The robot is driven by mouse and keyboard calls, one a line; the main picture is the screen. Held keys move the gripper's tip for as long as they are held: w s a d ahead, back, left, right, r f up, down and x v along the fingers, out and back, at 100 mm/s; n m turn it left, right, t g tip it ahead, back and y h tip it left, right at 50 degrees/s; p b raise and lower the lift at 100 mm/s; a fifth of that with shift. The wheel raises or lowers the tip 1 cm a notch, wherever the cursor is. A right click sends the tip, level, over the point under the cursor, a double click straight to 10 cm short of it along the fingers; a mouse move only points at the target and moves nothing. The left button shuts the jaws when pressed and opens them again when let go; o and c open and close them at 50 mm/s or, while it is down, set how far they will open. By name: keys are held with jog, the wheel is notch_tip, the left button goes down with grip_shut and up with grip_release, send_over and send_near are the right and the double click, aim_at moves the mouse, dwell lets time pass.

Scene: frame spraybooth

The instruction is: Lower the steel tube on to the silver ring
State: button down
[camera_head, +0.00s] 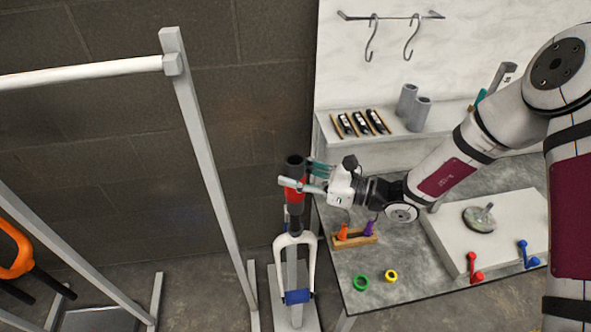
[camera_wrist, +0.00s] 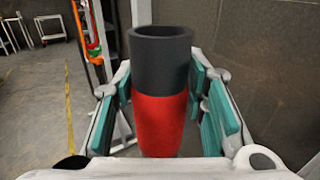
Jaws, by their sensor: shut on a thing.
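An upright tube, black at the top with a red band (camera_head: 294,190), is between the fingers of my gripper (camera_head: 304,179); I take it to be the steel tube. In the wrist view the red part (camera_wrist: 160,125) sits between the teal pads of my gripper (camera_wrist: 165,110), which is shut on it. Its black upper end (camera_wrist: 160,55) is open and hollow. In the head view the tube is above a white fork (camera_head: 309,254) on a stand, roughly in line with it. A dark section shows just above the fork crown; I cannot tell whether tube and fork touch. The silver ring cannot be made out.
The grey bench (camera_head: 410,285) at the right bears a wooden block (camera_head: 355,241) with orange and purple pieces, a green ring (camera_head: 361,283), a yellow ring (camera_head: 391,276) and red and blue levers. A metal rack (camera_head: 205,150) stands left of the fork. A wall is behind.

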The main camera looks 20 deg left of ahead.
aim_at(295, 197)
jog(key=shift+f+b, duration=0.3)
jog(key=shift+f, duration=1.55)
jog(key=shift+f+b, duration=0.6)
jog(key=shift+f, duration=1.55)
